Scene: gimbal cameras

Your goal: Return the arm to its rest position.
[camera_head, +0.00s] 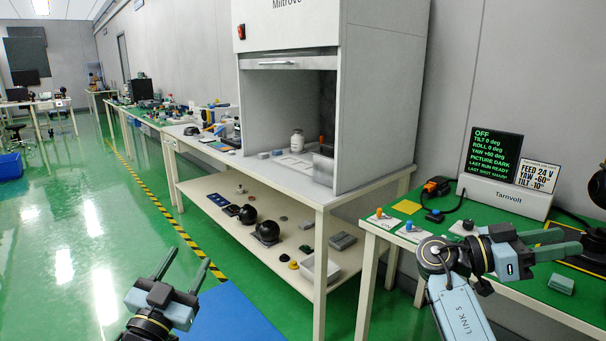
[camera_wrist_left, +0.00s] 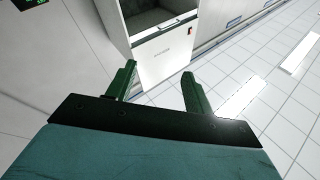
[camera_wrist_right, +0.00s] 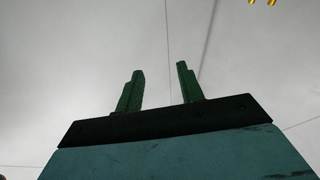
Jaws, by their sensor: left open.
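My left gripper (camera_head: 186,266) is in the lower left of the head view, pointing up and away over the floor beside a blue mat. Its two green fingers stand apart with nothing between them, as the left wrist view (camera_wrist_left: 158,78) also shows. My right gripper (camera_head: 572,242) is at the right of the head view, in front of the green-topped bench, with its fingers pointing right. In the right wrist view (camera_wrist_right: 160,72) its fingers are apart and empty against a plain grey surface. My right arm hides part of the bench.
The green-topped bench (camera_head: 408,207) carries a Tarnvolt unit (camera_head: 507,197) with a display reading OFF, and small knobs on cards. Left of it stands a table with a Miltrove hood (camera_head: 388,110). A blue mat (camera_head: 235,318) lies on the floor. Open green floor (camera_head: 75,260) spreads left.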

